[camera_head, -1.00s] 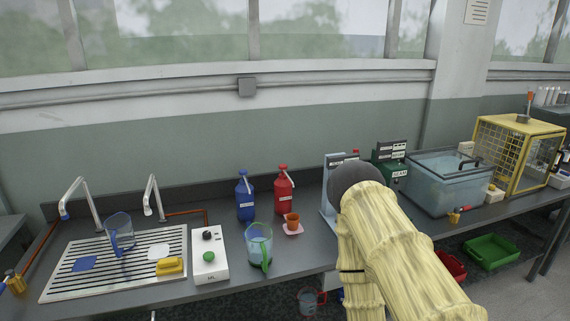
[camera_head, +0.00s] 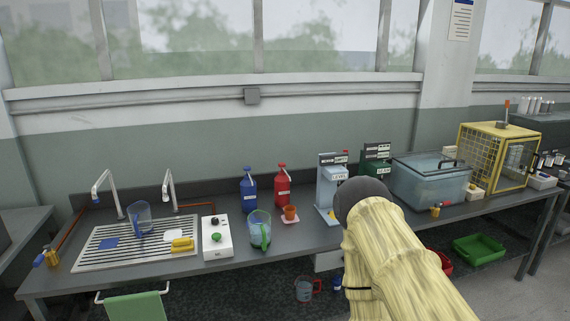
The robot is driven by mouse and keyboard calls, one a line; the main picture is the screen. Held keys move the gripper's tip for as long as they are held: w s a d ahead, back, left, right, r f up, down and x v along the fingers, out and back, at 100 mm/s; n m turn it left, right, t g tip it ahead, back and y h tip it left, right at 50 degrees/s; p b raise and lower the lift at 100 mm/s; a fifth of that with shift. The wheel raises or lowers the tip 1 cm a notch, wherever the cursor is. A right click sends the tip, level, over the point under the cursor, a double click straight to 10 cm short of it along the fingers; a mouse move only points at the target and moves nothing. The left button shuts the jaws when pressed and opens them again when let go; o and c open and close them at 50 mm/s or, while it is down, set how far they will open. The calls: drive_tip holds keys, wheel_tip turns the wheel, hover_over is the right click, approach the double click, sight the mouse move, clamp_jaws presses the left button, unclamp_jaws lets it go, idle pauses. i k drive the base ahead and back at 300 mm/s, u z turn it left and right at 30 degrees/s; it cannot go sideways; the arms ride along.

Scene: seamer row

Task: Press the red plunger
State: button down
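A red pump bottle (camera_head: 282,186) with a small plunger head (camera_head: 283,167) on top stands at the back of the bench, near the wall. A matching blue pump bottle (camera_head: 248,190) stands just left of it. I cannot tell for certain whether the red bottle's pump head is the red plunger; a small red bit also shows behind the light-blue machine. My arm, in a pale yellow sleeve with a dark rounded end, rises in front of the bench at lower right. My gripper's fingers do not show.
A glass jug (camera_head: 259,231), an orange cup (camera_head: 290,212) and a white control box (camera_head: 217,238) stand in front of the bottles. Right are a light-blue machine (camera_head: 331,188), a clear tank (camera_head: 431,184) and a yellow cage (camera_head: 492,158). A drainer with taps (camera_head: 130,248) is left.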

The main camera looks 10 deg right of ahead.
sight(281, 165)
drive_tip(key=z, duration=0.3)
drive_tip(key=i, duration=1.05)
drive_tip(key=u, duration=0.25)
